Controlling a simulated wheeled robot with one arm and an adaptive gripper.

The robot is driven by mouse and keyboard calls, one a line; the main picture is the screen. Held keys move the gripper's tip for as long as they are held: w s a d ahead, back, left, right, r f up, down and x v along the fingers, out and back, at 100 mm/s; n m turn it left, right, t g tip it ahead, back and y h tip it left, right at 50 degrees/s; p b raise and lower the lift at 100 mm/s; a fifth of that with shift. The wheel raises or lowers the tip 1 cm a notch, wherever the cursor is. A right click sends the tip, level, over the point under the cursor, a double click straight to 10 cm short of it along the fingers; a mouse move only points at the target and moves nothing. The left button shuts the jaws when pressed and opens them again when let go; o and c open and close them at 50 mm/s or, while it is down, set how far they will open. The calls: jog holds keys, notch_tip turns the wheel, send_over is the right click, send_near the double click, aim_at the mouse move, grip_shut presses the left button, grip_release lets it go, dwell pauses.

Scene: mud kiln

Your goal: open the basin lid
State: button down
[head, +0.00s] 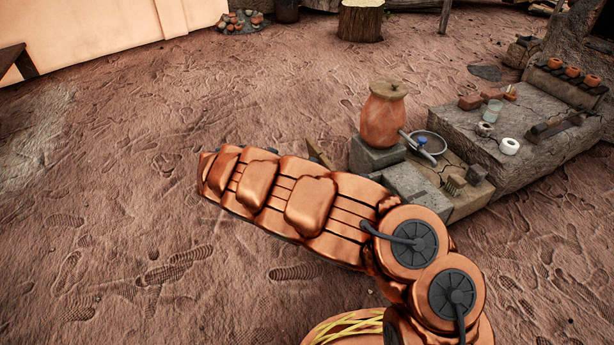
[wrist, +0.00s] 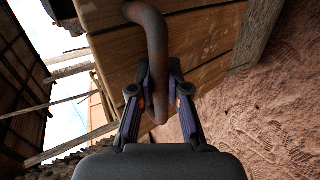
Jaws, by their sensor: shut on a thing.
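In the wrist view, a wooden planked panel (wrist: 205,30), which looks like the basin lid, fills the upper middle. A bent, rusty metal handle (wrist: 152,22) curves down from its upper edge. My gripper (wrist: 160,83) is shut on this handle, with one dark finger on each side of the bar. The panel appears tilted in this view. In the head view, my copper arm crosses the middle and hides my gripper and the handle. A small piece of wood (head: 319,153) shows just behind the arm, and I cannot tell if it is part of the lid. The basin itself is not clearly visible.
A clay jar (head: 383,118) stands on a stone block behind my arm. A grey pan (head: 428,143) is beside it. A stone slab (head: 510,140) with cups and tools lies at the right. A stump (head: 361,20) stands at the back. The ground at left is open.

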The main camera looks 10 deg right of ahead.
jog(key=shift+a+f, duration=0.65)
jog(key=shift+a, duration=0.1)
jog(key=c, duration=1.2)
grip_release()
jog(key=shift+a+r+t, duration=0.15)
jog(key=shift+a+t, duration=0.05)
jog(key=shift+t, duration=0.1)
jog(key=shift+o, duration=0.3)
jog(key=shift+d+r, duration=0.25)
jog(key=shift+d, duration=0.1)
jog(key=shift+r, duration=0.1)
jog(key=v, duration=1.2)
jog(key=shift+w, duration=0.1)
